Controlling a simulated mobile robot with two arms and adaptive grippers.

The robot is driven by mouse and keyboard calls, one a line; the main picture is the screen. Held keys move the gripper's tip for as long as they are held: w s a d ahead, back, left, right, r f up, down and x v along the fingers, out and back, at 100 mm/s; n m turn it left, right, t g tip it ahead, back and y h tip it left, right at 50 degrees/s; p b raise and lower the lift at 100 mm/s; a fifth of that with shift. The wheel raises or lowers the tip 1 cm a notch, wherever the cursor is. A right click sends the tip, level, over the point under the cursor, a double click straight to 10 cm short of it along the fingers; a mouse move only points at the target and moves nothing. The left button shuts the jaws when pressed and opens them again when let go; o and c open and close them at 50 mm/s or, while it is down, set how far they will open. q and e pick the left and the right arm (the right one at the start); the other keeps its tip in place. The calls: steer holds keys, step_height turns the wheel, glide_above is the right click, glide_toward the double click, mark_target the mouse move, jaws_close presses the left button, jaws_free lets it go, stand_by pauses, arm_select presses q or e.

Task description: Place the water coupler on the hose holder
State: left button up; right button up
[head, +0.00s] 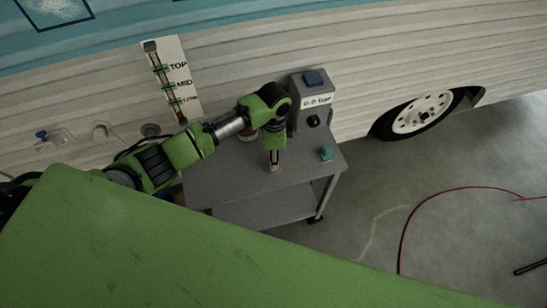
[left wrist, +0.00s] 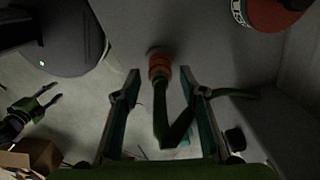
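The water coupler (left wrist: 159,67) appears as an orange ringed piece with a green hose in the left wrist view. Its far end meets a grey surface. My left gripper (head: 274,163) points down over the grey cart in the head view. In the left wrist view, its two fingers (left wrist: 160,78) are spread, one on each side of the coupler, with visible gaps. The gripper hides most of the coupler in the head view. My right gripper (left wrist: 53,95) shows at the left of the wrist view, fingers apart and empty. I cannot identify the hose holder with certainty.
The cart top (head: 225,170) carries a grey box reading 0.0 bar (head: 316,99), a teal block (head: 326,153) and a red round item (left wrist: 275,12). The camper wall (head: 330,45) stands behind. A red hose (head: 403,235) lies on open floor at right.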

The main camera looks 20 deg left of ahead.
arm_select(q)
step_height(320, 180, up, 11)
steer(key=shift+f, duration=0.15)
